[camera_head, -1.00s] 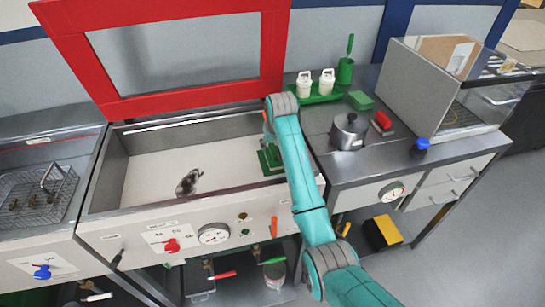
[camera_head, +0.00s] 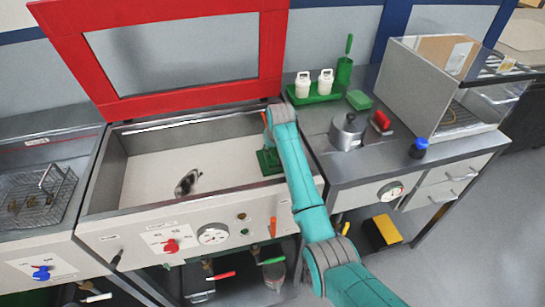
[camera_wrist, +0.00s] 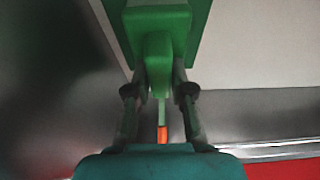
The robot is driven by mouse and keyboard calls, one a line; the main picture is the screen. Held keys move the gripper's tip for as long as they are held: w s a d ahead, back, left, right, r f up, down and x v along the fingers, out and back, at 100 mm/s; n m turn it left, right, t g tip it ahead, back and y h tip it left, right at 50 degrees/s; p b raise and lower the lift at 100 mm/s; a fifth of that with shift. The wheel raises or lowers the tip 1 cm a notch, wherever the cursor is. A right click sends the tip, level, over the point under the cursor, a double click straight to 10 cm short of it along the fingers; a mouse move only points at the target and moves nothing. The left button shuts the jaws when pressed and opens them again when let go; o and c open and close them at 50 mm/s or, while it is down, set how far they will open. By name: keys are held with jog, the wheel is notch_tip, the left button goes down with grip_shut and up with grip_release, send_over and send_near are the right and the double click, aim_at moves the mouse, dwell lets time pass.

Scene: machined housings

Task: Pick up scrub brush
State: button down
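The scrub brush appears to be the green tool in the sink basin. Its broad green plate-like part (camera_head: 267,161) shows beside my forearm in the head view. In the wrist view its green block (camera_wrist: 158,45) narrows to a thin stem with an orange tip (camera_wrist: 162,134) toward my palm. My gripper (camera_wrist: 156,65) has its dark fingers close on both sides of this block and looks shut on it. The finger contact is partly hidden by the block. In the head view my arm hides the fingers.
The basin (camera_head: 165,162) has metal walls and a drain fitting (camera_head: 187,182). A red frame (camera_head: 190,98) stands behind it. On the right counter are a steel pot (camera_head: 347,133), a red-handled item (camera_head: 381,121), a green sponge (camera_head: 360,100) and a green tray (camera_head: 318,97) with white bottles.

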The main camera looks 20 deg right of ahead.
aim_at(272, 149)
notch_tip(272, 149, up, 10)
jog(key=shift+f, duration=0.1)
dwell(0.6)
jog(key=c, duration=1.6)
grip_release()
grip_shut()
jog(key=shift+s+x, duration=0.15)
jog(key=shift+x, duration=0.65)
jog(key=shift+s+x, duration=0.15)
jog(key=shift+x, duration=0.65)
jog(key=shift+f, duration=2.95)
